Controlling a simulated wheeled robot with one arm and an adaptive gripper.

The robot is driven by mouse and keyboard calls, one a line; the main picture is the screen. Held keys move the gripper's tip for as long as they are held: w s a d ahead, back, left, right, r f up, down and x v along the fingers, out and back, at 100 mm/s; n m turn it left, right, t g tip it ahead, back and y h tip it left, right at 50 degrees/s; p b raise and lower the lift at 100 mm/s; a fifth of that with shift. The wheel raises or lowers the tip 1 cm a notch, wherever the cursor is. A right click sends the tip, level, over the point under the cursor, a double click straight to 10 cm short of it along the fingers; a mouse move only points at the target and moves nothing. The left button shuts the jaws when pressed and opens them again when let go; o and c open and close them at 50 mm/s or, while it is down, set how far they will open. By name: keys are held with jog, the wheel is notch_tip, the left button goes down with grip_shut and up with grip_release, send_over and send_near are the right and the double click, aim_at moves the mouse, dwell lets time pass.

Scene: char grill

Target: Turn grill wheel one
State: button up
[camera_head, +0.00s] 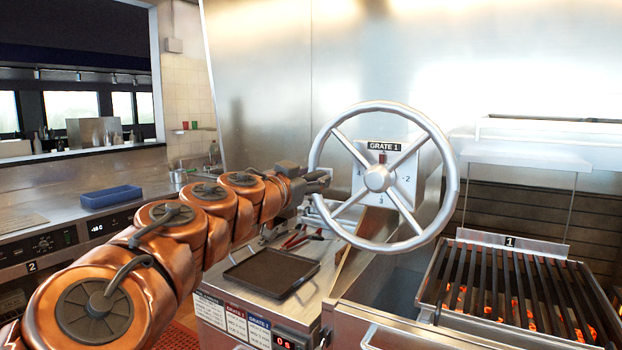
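The grill wheel (443,137) is a large silver ring with four spokes and a round hub. It stands upright in front of a white plate (402,178) labelled "GRATE 1". My gripper (322,180) is at the wheel's left rim, coming from the left on my copper-coloured arm. Its fingertips overlap the rim in the picture. I cannot tell whether they are closed on it. The grill grate (515,290) marked "1" lies at the lower right over glowing coals.
A dark tray (271,272) and red-handled tongs (297,240) lie on the counter below my gripper. A blue bin (111,194) sits on the left counter. A steel wall stands behind the wheel. A white shelf (540,157) hangs above the grate.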

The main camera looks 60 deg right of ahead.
grip_shut()
jog(key=shift+r+b, duration=0.1)
jog(key=shift+b, duration=0.25)
